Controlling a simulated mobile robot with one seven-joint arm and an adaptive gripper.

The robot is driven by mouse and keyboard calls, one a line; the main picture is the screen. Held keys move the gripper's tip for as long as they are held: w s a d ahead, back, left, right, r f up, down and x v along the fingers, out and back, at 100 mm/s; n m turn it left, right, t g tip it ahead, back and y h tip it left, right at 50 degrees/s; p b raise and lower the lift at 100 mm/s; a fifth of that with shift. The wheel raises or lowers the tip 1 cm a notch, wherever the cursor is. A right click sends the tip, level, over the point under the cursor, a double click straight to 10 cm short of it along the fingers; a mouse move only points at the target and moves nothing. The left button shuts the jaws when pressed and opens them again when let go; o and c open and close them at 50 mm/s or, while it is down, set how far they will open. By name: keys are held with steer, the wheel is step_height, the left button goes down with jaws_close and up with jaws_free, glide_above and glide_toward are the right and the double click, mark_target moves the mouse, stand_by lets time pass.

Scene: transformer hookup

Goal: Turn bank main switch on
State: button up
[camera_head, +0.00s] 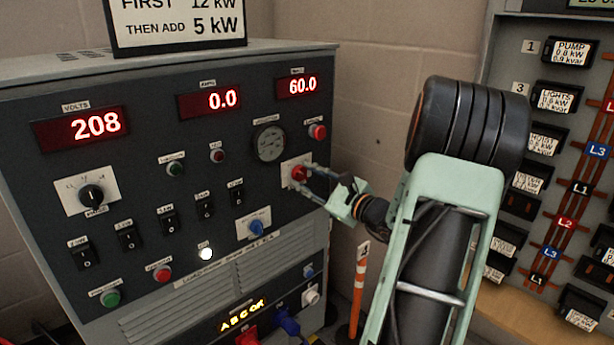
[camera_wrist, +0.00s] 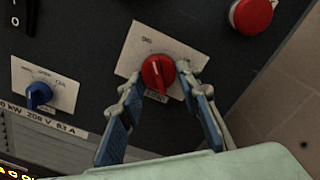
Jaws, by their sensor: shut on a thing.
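A red rotary switch (camera_head: 299,173) sits on a pale plate at the right of the grey load bank's (camera_head: 100,185) front panel. In the wrist view the red switch (camera_wrist: 157,72) has its handle pointing roughly up and down, tilted slightly. My gripper (camera_head: 306,179) reaches in from the right, with a finger on each side of the switch. It also shows in the wrist view (camera_wrist: 160,84), shut on the red handle. The lettering on the plate is too small to read surely. The displays read 208 volts, 0.0 and 60.0.
A blue rotary switch (camera_head: 256,227) is below left, and a red button (camera_head: 317,131) is just above the red switch. Several black rockers stand left of it. A breaker board (camera_head: 510,60) is at the right. An orange-white post (camera_head: 358,290) stands between.

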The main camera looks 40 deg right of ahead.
steer(key=m+p, duration=0.4)
steer(key=shift+a+r, duration=0.1)
steer(key=shift+r, duration=0.05)
steer(key=m+p, duration=0.4)
steer(key=shift+a+m, duration=0.1)
steer(key=shift+m, duration=0.2)
steer(key=m+p, duration=0.5)
steer(key=p, duration=0.1)
steer(key=shift+a, duration=0.15)
steer(key=shift+m+p, duration=1.35)
steer(key=shift+m, duration=0.45)
steer(key=shift+a, duration=0.1)
steer(key=o, duration=1.1)
steer(key=s, duration=0.8)
steer(key=s+d, duration=0.1)
steer(key=s, duration=0.3)
